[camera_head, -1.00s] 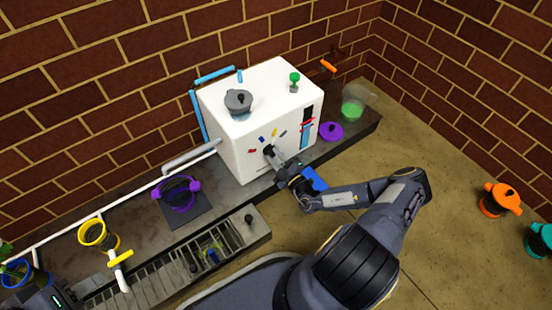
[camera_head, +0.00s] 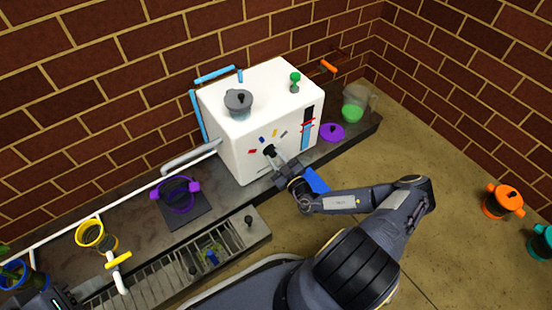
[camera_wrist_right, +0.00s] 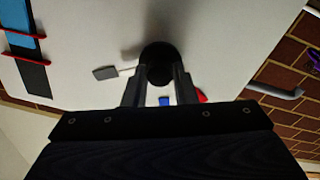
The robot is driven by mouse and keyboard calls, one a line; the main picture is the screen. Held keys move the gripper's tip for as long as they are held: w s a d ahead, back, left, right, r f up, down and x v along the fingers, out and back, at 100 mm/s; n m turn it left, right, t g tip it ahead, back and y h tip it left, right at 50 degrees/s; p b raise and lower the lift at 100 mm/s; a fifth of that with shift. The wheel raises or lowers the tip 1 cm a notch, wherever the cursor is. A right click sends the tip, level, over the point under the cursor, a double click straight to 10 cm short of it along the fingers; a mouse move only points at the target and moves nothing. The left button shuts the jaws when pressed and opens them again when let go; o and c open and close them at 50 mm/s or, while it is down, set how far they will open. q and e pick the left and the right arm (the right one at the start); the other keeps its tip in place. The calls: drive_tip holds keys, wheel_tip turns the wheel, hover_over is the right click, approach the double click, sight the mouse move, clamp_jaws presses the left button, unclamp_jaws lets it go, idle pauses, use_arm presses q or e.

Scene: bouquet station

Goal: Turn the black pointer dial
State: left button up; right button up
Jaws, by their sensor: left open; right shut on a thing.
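The black pointer dial (camera_head: 269,150) is on the front face of the white box machine (camera_head: 238,150), below an arc of small coloured marks. In the right wrist view the dial (camera_wrist_right: 157,62) is a round black knob between my two fingertips. My left gripper (camera_head: 40,295) is open at the bottom left corner, mostly cut off by the frame edge.
A grey-lidded pot (camera_head: 238,101) and a green knob (camera_head: 295,78) are on top of the machine. A purple-handled pot (camera_head: 178,193) and yellow-rimmed cup (camera_head: 90,235) stand left.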

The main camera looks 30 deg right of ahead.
idle(0.3)
drive_tip(key=o, duration=1)
drive_tip(key=s+p, duration=0.1)
drive_tip(key=s, duration=0.3)
drive_tip(key=s+p, duration=0.1)
drive_tip(key=s, duration=0.3)
drive_tip(key=shift+d+f, duration=0.2)
drive_tip(key=shift+w, duration=0.1)
